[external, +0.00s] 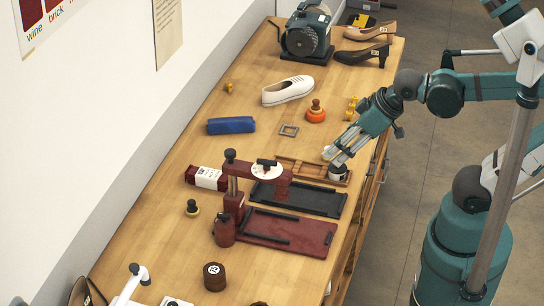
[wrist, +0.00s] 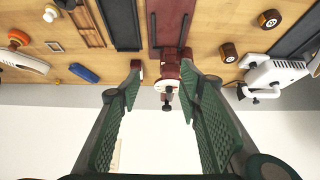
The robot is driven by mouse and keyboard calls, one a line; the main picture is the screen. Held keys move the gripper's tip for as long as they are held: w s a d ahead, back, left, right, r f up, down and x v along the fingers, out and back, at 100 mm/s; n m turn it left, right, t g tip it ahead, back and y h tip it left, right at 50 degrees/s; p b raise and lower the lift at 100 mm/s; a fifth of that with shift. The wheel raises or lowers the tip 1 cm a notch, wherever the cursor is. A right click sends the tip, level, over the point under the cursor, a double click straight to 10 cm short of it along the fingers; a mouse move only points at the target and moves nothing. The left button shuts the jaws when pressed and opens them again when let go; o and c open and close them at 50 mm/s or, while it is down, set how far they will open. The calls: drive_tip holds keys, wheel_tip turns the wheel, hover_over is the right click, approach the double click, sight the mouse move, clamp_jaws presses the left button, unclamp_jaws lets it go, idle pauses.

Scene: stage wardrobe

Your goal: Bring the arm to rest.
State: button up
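My gripper (external: 336,157) hangs over the near edge of the wooden table in the external view, above the wooden tray (external: 290,165). In the wrist view my gripper (wrist: 161,75) is open, its two green fingers wide apart with nothing between them. Beyond the fingertips stands a dark red press (wrist: 168,90) with a round white plate, apart from the fingers. In the external view the press (external: 237,195) is left of my gripper.
A black board (external: 298,199) and a red board (external: 287,232) lie in front of the press. A white shoe (external: 288,90), an orange knobbed piece (external: 315,112) and a blue case (external: 231,126) are farther back. A motor (external: 307,36) stands at the far end.

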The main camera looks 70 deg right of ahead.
drive_tip(key=shift+f, duration=0.1)
wheel_tip(320, 180, down, 4)
drive_tip(key=b, duration=0.4)
drive_tip(key=shift+f+b, duration=0.25)
drive_tip(key=shift+b, duration=0.05)
idle(1.0)
